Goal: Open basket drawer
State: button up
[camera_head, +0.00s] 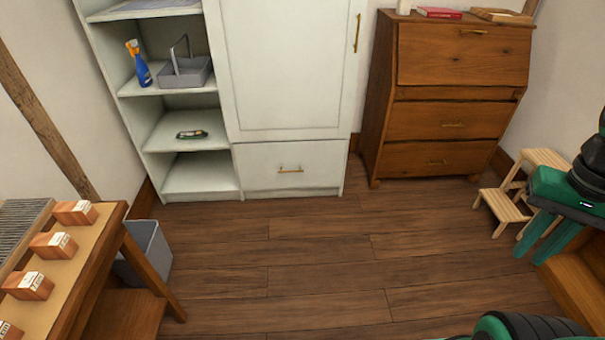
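A white cabinet (285,70) stands at the back with a wide drawer (265,182) at its bottom. No basket or label shows which drawer is the basket drawer. My green gripper (532,257) is at the right edge, apart from all drawers. Its two fingers are spread with a gap and nothing between them.
A small wooden step stool (503,208) stands beside the bureau, partly behind my gripper. A wooden table (110,245) with several small boxes is at the left, beside a grey bin (152,245). Open shelves (190,178) adjoin the cabinet. The middle floor (300,260) is clear.

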aim_at(309, 164)
jog(key=z, duration=0.05)
jog(key=i, duration=1)
jog(key=u, duration=0.05)
